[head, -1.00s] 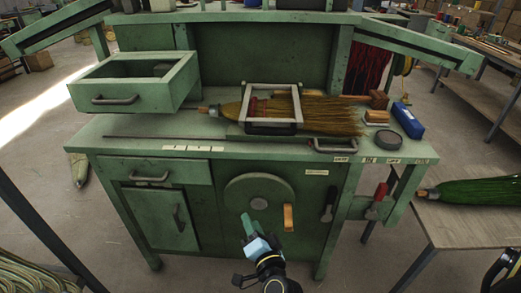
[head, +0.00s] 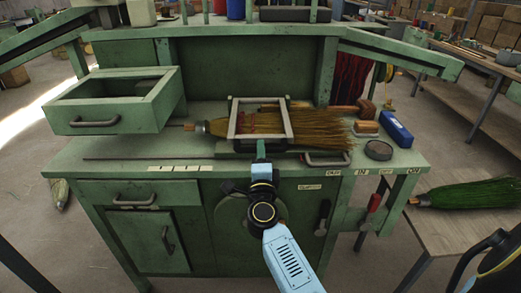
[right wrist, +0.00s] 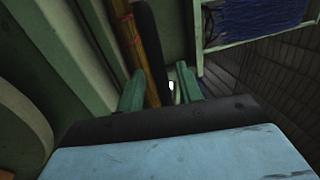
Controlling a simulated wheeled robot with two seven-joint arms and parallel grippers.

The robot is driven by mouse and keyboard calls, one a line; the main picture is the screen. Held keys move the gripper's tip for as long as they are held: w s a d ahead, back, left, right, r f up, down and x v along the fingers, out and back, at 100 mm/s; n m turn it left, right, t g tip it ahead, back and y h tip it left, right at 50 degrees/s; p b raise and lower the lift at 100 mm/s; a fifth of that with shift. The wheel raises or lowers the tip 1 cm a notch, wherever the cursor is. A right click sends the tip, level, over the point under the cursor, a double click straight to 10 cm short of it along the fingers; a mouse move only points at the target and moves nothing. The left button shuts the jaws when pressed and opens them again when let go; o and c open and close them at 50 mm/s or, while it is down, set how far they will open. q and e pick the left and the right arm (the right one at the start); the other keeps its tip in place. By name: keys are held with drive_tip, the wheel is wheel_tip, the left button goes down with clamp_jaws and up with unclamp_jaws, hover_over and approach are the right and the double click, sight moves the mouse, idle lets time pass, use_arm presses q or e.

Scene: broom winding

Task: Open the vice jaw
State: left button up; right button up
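The vice is a grey metal frame (head: 232,118) on the green bench top, lying around the bristles of a straw broom (head: 318,130). A dark bar (head: 243,147) runs along its front. My right gripper (head: 261,151) reaches up to this front bar from below, its green fingers pointing at it. In the right wrist view the fingers (right wrist: 160,88) stand apart. A dark bar (right wrist: 152,50) and straw-coloured strands with red binding (right wrist: 126,35) show beyond and between them. I cannot tell whether the fingers touch the bar. My left gripper is out of view.
An open green drawer box (head: 116,100) stands at the bench's left. A blue box (head: 396,129), a round dark tin (head: 378,150) and wooden blocks (head: 367,127) lie at the right. A green broom (head: 470,195) rests on a side table. The bench's front left is mostly clear.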

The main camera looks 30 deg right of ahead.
drive_tip(key=shift+x, duration=1)
drive_tip(key=c, duration=0.7)
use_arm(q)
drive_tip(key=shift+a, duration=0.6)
use_arm(e)
clamp_jaws()
